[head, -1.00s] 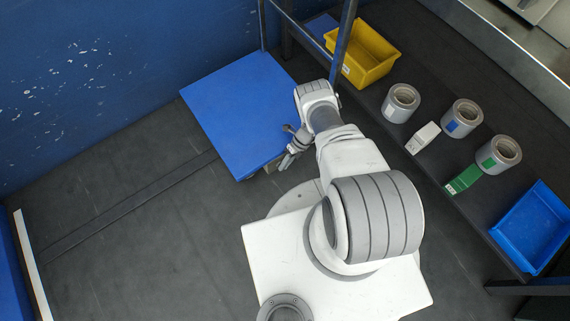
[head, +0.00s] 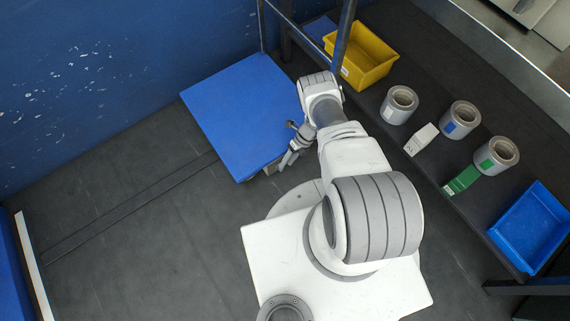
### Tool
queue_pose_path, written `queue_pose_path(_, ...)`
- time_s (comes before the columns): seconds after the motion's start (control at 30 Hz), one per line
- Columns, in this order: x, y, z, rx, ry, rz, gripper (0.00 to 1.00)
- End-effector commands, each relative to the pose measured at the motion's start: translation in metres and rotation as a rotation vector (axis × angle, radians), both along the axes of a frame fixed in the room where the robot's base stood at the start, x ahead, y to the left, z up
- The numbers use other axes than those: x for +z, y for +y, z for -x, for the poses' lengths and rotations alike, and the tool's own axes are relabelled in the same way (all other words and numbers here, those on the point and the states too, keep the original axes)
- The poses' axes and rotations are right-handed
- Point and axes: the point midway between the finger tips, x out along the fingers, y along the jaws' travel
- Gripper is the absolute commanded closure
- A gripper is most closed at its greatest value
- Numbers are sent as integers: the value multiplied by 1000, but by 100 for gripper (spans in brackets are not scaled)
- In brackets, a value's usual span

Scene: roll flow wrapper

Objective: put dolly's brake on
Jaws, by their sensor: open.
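The dolly (head: 237,110) shows as a flat blue deck on the dark floor, left of my arm. A metal bar, its handle or a frame upright, rises at its far right side. My gripper (head: 284,163) points down at the deck's near right edge, beside or just over it; whether it touches cannot be told. The jaws are open and nothing shows between them. Small dark parts (head: 270,167) show under the deck's near edge by the gripper. The brake itself cannot be made out, being small and partly hidden by the deck and gripper.
A dark shelf on the right holds a yellow bin (head: 360,57), several grey rolls (head: 461,119), a white box (head: 421,139), a green box (head: 462,181) and a blue tray (head: 529,227). A blue wall (head: 90,80) stands behind. Floor at left is clear.

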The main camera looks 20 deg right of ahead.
Motion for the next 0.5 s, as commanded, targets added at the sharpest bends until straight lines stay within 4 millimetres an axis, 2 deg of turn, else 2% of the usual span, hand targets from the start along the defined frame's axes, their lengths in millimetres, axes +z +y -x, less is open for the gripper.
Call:
queue_pose_path(0.03, 16, -7, -4, -4, -3, 0, 54)
queue_pose_path(0.2, 46, -24, -9, -3, -3, 0, 54)
queue_pose_path(0.3, 60, -33, -12, -2, -3, 0, 54)
queue_pose_path(0.5, 75, -42, -14, -1, -2, 0, 54)
